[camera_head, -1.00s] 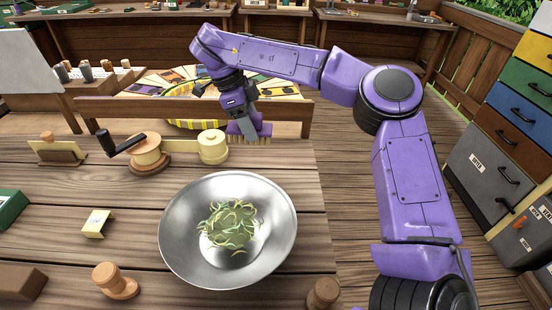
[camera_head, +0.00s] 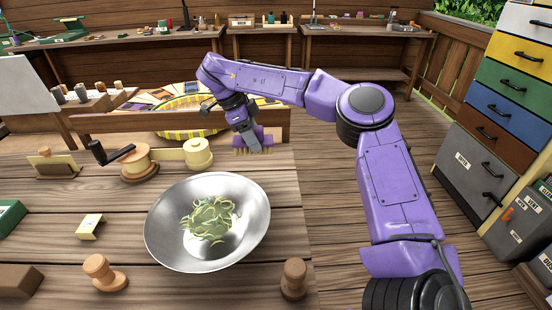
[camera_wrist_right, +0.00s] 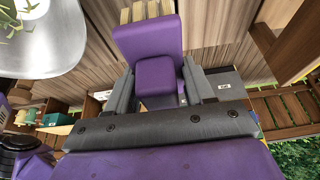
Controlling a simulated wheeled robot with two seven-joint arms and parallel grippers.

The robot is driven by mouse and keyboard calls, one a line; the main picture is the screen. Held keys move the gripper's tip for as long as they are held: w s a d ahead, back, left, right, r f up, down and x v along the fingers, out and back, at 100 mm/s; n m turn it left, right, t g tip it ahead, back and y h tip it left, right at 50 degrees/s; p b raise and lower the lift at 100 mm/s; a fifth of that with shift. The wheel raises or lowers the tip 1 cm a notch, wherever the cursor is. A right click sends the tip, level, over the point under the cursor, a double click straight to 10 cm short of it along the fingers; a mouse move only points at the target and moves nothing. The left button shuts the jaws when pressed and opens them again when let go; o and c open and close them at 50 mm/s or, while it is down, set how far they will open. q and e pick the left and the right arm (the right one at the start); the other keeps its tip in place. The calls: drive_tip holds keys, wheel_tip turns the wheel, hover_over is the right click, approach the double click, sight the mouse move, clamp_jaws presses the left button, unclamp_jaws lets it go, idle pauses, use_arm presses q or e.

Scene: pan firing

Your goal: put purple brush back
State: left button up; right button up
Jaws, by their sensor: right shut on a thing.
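The purple brush (camera_head: 266,138) with pale bristles is held in my right gripper (camera_head: 252,136), at the far right part of the wooden table. In the right wrist view the purple brush (camera_wrist_right: 155,66) sits between the two fingers of my right gripper (camera_wrist_right: 160,88), its bristles pointing up in the picture. The bristles are close to the table top; I cannot tell whether they touch it. My left gripper is not in view.
A metal pan (camera_head: 250,235) with green leaf strips (camera_head: 208,218) stands in front of the brush. A wooden crank device (camera_head: 140,165) stands to the left. Wooden stamps (camera_head: 294,278) stand near the front. A wooden rail (camera_head: 110,124) runs behind. Drawers (camera_head: 490,135) stand at right.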

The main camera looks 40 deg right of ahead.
drive_tip(key=d+f, duration=0.7)
drive_tip(key=shift+s+d, duration=0.1)
drive_tip(key=shift+d, duration=0.2)
drive_tip(key=x, duration=0.1)
drive_tip(key=p+x, duration=0.1)
drive_tip(key=x, duration=0.1)
drive_tip(key=shift+w+f, duration=0.15)
drive_tip(key=shift+w, duration=0.25)
drive_tip(key=shift+f, duration=0.45)
drive_tip(key=o, duration=1.1)
drive_tip(key=shift+f+b, duration=0.1)
drive_tip(key=shift+b, duration=0.3)
drive_tip(key=v, duration=0.7)
drive_tip(key=s+v, duration=0.1)
drive_tip(key=v, duration=0.3)
